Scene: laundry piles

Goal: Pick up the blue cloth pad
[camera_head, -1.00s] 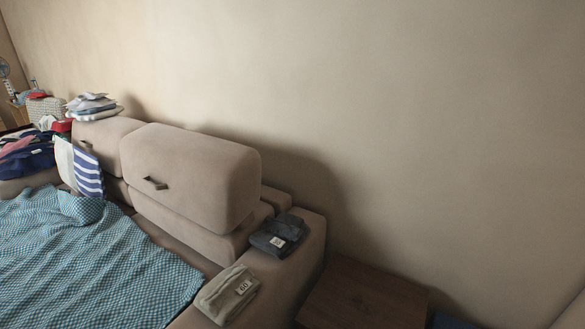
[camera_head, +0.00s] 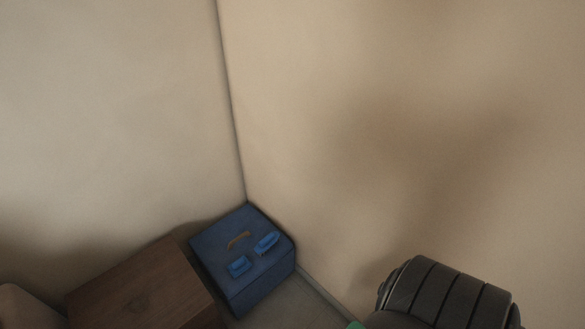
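Two small bright blue objects lie on top of a dark blue box in the corner of the room. One blue object (camera_head: 239,266) is at the left front of the box top, and the other blue object (camera_head: 267,243) is near its right edge. They look like folded pads, but I cannot tell which is the cloth pad. A curved brown piece (camera_head: 238,239) lies behind them. Neither of my grippers is in the head view.
The dark blue box (camera_head: 255,291) stands against both walls. A brown wooden cabinet (camera_head: 145,290) is left of it.

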